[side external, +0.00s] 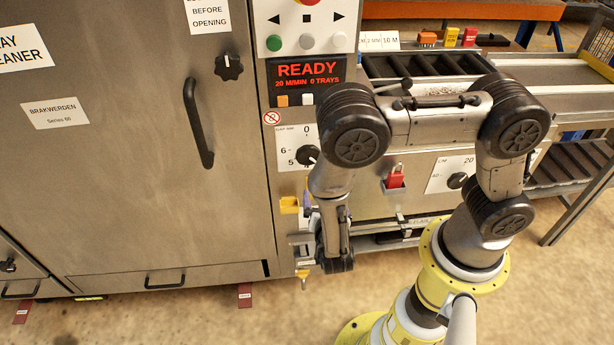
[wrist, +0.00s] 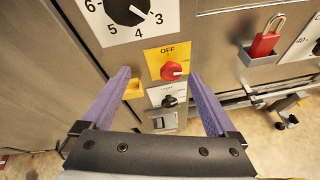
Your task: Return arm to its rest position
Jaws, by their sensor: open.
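My gripper (wrist: 158,95) is open and empty in the wrist view, its two purple fingers spread apart and pointing at the machine's control panel. A red rotary switch (wrist: 171,70) on a yellow plate marked OFF shows between the fingers, with a smaller black knob (wrist: 169,101) below it. In the side external view my gripper is mostly hidden behind my own arm, which hangs bent in front of the panel. Whether a finger touches the panel cannot be told.
The steel tray cleaner has a door handle (side external: 198,123) at left. Its display (side external: 305,73) reads READY, 0 TRAYS. A red padlock (side external: 395,177) sits in a holder on the lower front. A roller conveyor (side external: 425,65) runs to the right. Open floor lies in front.

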